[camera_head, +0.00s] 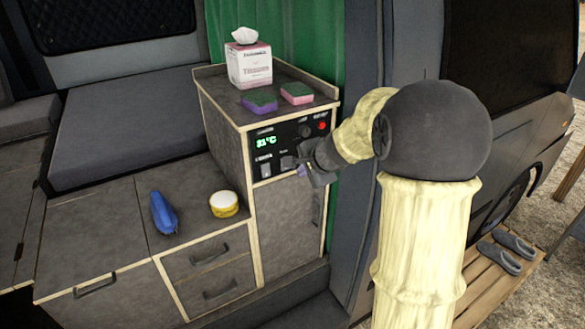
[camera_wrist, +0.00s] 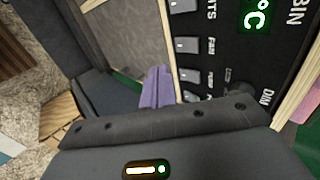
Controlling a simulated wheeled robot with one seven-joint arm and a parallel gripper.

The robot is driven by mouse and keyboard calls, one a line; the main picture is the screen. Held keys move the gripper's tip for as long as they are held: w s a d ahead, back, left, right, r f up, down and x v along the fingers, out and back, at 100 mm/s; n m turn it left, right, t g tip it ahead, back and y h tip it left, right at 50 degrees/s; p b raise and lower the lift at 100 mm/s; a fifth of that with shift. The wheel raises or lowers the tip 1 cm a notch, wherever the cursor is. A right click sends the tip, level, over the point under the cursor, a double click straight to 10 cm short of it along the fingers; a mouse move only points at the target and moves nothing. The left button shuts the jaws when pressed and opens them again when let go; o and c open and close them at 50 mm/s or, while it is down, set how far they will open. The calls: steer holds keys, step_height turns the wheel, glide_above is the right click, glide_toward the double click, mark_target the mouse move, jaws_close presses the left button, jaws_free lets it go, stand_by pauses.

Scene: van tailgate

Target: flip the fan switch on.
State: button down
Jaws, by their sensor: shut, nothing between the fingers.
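The black control panel (camera_head: 280,143) is on the upper front of the grey cabinet, with a green "31°C" display. In the wrist view the panel (camera_wrist: 228,55) is turned on its side and carries a column of grey rocker switches. The fan switch (camera_wrist: 187,45) sits beside the label "FAN"; I cannot tell its position. My gripper (camera_head: 303,171) is in front of the panel's lower part and covers some of it in the head view. Its purple fingers (camera_wrist: 158,88) are shut and empty, beside the switch column; contact with the panel cannot be told.
A tissue box (camera_head: 249,65) and two sponges (camera_head: 278,97) stand on the cabinet top. A blue pouch (camera_head: 164,213) and a yellow-and-white round tin (camera_head: 223,204) lie on the lower counter. The grey van door pillar (camera_head: 362,90) is close to my arm.

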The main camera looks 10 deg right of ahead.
steer(key=w+f, duration=0.1)
steer(key=w, duration=0.1)
steer(key=w+a+f+p, duration=0.1)
steer(key=w, duration=0.1)
steer(key=w+a+f+p, duration=0.1)
steer(key=w, duration=0.1)
steer(key=shift+f, duration=0.1)
stand_by(0.3)
